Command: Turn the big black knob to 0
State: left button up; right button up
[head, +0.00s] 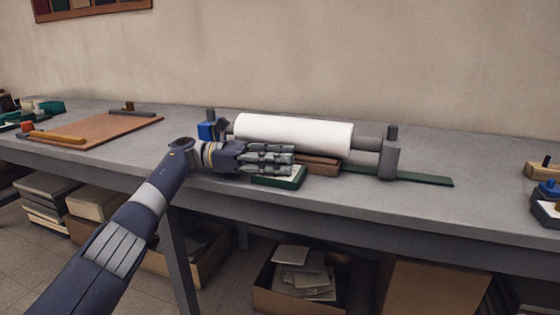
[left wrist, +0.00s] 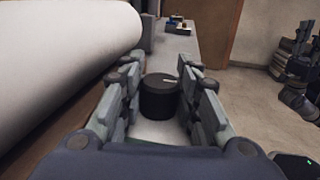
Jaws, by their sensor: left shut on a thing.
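The big black knob (left wrist: 160,98) stands upright between the two fingers of my left gripper (left wrist: 162,105) in the left wrist view. A short white mark shows on its top, lying nearly level and to the right of centre. In the head view my left gripper (head: 278,160) is over the green-edged base (head: 279,181) at the table's front, and its fingers hide the knob. The gripper is shut on the knob. No scale or 0 is readable. Part of my right arm and gripper (left wrist: 302,55) seems to show at the right edge of the left wrist view.
A large white roll (head: 295,134) lies right behind the gripper, between a blue holder and a grey post (head: 390,158). A brown board (head: 90,138) lies at left. Boxes stand below.

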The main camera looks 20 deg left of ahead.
pick_arm(q)
jog(key=shift+r, duration=0.1)
jog(key=o, duration=0.8)
notch_tip(320, 180, up, 10)
dwell(0.3)
